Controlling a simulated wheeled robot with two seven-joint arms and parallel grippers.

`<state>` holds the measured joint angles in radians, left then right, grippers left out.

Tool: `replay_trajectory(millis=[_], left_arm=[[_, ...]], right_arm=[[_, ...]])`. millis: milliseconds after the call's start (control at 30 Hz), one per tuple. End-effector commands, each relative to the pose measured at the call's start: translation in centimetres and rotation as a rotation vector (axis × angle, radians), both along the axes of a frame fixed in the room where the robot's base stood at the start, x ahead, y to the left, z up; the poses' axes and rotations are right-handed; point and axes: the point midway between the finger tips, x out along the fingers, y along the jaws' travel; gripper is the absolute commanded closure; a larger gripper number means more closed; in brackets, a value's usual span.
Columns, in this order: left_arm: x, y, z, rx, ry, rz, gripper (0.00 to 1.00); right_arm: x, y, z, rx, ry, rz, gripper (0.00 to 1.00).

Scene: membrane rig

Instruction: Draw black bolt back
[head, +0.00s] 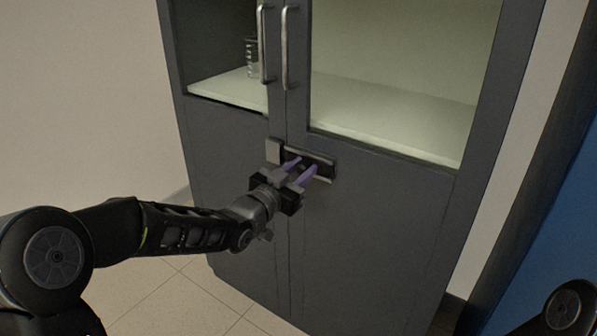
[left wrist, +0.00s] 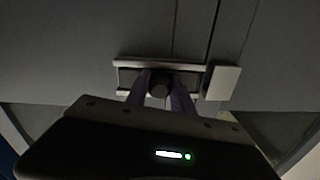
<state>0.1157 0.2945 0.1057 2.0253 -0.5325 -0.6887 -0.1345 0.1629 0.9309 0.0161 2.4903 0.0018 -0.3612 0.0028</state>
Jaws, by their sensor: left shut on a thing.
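The black bolt (head: 311,158) lies in a flat metal mount on the right door of a grey cabinet, beside the door seam. A light grey keeper block (head: 273,151) sits on the left door, just across the seam. The left wrist view shows the bolt's round black knob (left wrist: 159,90), with the keeper (left wrist: 223,83) to its right. My left gripper (head: 305,171) is shut on the knob, one purple finger on each side. The gripper hides part of the bolt, and I cannot tell how far the bar reaches into the keeper. My right gripper is out of view.
Two upright metal handles (head: 287,48) flank the seam above the bolt. A glass beaker (head: 251,58) stands on the shelf behind the left door's glass. A blue surface (head: 545,225) stands at the right. The tiled floor (head: 165,292) in front of the cabinet is clear.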

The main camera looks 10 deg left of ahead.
Motion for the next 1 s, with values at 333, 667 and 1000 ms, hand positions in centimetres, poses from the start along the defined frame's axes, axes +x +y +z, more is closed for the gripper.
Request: replay_trajectory(millis=[333, 667, 1000], left_arm=[[-0.1, -0.6, 0.0, -0.001, 0.001, -0.011, 0.56], [-0.1, -0.3, 0.0, -0.001, 0.000, -0.007, 0.50], [-3.5, 1.0, 0.1, -0.001, 0.001, -0.006, 0.50]], right_arm=[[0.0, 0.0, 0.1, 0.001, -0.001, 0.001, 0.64], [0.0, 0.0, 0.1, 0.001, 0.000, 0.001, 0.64], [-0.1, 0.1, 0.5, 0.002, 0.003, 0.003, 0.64]])
